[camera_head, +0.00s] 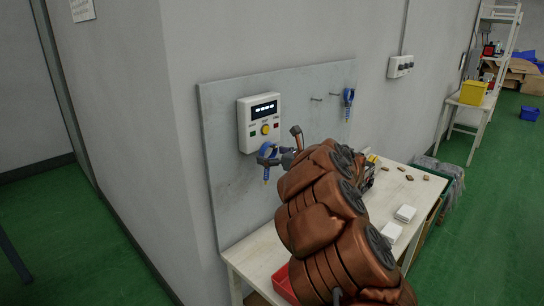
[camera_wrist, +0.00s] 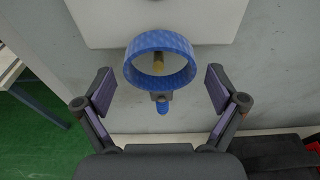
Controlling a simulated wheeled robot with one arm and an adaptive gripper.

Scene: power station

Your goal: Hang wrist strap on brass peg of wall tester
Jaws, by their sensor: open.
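The wall tester (camera_head: 260,122) is a white box with a dark display and a yellow button, on a grey wall panel. The blue wrist strap (camera_head: 266,156) is just below it; in the wrist view the strap (camera_wrist: 160,42) is a round loop. The brass peg (camera_wrist: 158,66) shows inside the loop's outline. The loop looks to be around the peg; whether its band rests on it I cannot tell. A small blue end (camera_wrist: 162,107) is below the loop. My gripper (camera_wrist: 160,88) is open, its fingers apart on either side of the strap, touching nothing visible.
Another blue strap (camera_head: 348,96) hangs on the panel at the right, beside a bare metal peg (camera_head: 317,99). Below is a light workbench (camera_head: 390,205) with white boxes (camera_head: 405,213), small brown pieces and a red tray (camera_head: 284,284).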

